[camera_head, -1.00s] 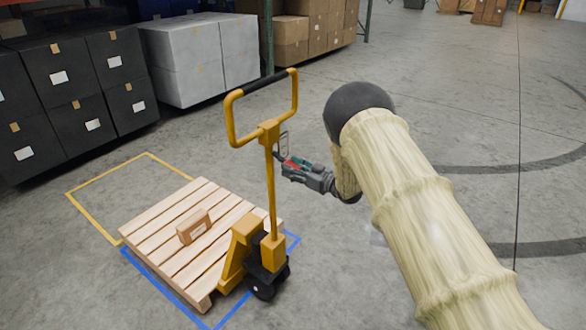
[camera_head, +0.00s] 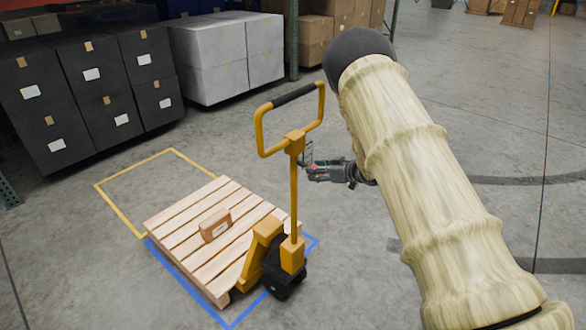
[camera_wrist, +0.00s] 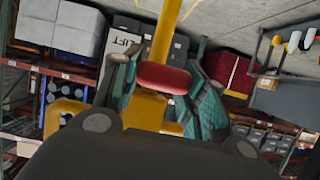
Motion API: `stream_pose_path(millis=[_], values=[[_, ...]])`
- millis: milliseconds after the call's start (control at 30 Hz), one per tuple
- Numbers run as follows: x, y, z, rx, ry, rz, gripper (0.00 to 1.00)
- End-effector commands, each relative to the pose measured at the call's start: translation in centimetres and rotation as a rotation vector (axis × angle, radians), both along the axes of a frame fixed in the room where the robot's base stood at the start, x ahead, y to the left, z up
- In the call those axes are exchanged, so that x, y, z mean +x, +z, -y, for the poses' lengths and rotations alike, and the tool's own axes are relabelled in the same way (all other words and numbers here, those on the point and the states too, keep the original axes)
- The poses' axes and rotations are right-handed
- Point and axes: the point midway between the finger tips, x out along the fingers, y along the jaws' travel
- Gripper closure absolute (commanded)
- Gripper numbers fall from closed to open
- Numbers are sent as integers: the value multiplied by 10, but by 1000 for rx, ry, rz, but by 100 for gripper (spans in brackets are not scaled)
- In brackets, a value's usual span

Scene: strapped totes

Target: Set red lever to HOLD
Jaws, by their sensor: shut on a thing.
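The yellow pallet jack (camera_head: 293,185) stands with its handle upright at the right side of a wooden pallet. My gripper (camera_head: 312,168) is just right of the handle column, below the loop grip. In the wrist view the red lever (camera_wrist: 163,77) lies across between the two teal fingers of my gripper (camera_wrist: 160,88), in front of the yellow column (camera_wrist: 166,35). My gripper is shut on the red lever. A "LIFT" label (camera_wrist: 126,44) shows left of the column. I see no HOLD marking, and the lever's exact setting is unclear.
The pallet (camera_head: 180,228) carries a small brown box (camera_head: 215,225). Yellow and blue floor lines frame the area. Black crates (camera_head: 95,95) and white boxes (camera_head: 228,55) stand behind. The floor to the right is open.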

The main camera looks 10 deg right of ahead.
Motion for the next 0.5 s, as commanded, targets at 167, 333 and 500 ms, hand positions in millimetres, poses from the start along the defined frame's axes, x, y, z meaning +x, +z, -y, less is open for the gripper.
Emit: stream_pose_path(millis=[167, 333, 500], values=[[-2, 3, 10, -7, -12, -6, 100], [-2, 3, 10, -6, -12, -5, 100], [-2, 3, 10, -7, -11, -6, 36]])
